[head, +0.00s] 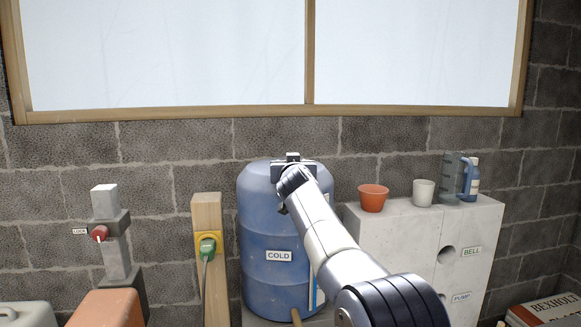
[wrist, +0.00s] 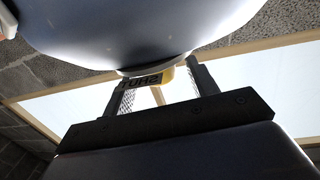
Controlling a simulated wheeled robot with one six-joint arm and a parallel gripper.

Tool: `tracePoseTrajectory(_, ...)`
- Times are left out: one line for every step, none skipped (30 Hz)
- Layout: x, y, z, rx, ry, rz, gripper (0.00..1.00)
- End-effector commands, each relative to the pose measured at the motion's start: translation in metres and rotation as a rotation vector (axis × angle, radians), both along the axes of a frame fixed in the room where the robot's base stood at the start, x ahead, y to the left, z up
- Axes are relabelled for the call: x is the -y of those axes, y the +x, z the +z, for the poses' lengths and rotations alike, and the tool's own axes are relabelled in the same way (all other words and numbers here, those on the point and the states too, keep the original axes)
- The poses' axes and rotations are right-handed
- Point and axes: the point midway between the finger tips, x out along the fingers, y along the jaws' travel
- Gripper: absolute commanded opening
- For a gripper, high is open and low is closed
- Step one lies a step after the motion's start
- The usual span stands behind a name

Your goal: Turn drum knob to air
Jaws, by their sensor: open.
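The blue drum (head: 262,225) stands against the wall in the head view, with a "COLD" label on its front. My gripper (head: 293,163) is at the drum's top, and my arm hides part of the drum. In the wrist view, which looks upside down, my gripper (wrist: 158,75) has its two fingers apart. A large blue-grey rounded surface, probably the drum, fills the top of that view. The knob's full shape and any "air" mark are hidden.
A green plug in a yellow socket (head: 208,245) is on a wooden post left of the drum. A red knob (head: 99,233) labelled "LOCK" is further left.

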Motion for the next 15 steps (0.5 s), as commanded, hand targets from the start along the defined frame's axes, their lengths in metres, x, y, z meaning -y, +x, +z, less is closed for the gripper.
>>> tracePoseTrajectory(0.000, -0.005, -0.003, 0.002, 0.000, 0.000, 0.55)
tracePoseTrajectory(0.001, -0.009, -0.003, 0.002, 0.000, 0.000, 0.55)
tracePoseTrajectory(0.001, -0.014, -0.004, 0.002, 0.000, 0.000, 0.55)
tracePoseTrajectory(0.001, -0.019, -0.005, 0.002, 0.001, 0.000, 0.55)
tracePoseTrajectory(0.002, -0.024, -0.005, 0.003, 0.001, 0.001, 0.55)
tracePoseTrajectory(0.002, -0.030, -0.005, 0.003, 0.001, 0.001, 0.55)
tracePoseTrajectory(0.003, -0.036, -0.005, 0.003, 0.001, 0.001, 0.55)
tracePoseTrajectory(0.003, -0.041, -0.005, 0.003, 0.001, 0.001, 0.55)
tracePoseTrajectory(0.003, -0.048, -0.005, 0.003, 0.001, 0.002, 0.55)
tracePoseTrajectory(0.004, -0.053, -0.005, 0.003, 0.001, 0.002, 0.55)
tracePoseTrajectory(0.004, -0.058, -0.005, 0.004, 0.001, 0.002, 0.55)
tracePoseTrajectory(0.005, -0.064, -0.005, 0.003, 0.001, 0.002, 0.55)
tracePoseTrajectory(0.005, -0.069, -0.004, 0.003, 0.001, 0.002, 0.55)
tracePoseTrajectory(0.006, -0.073, -0.004, 0.002, 0.001, 0.001, 0.55)
tracePoseTrajectory(0.006, -0.079, -0.004, 0.002, 0.001, 0.001, 0.55)
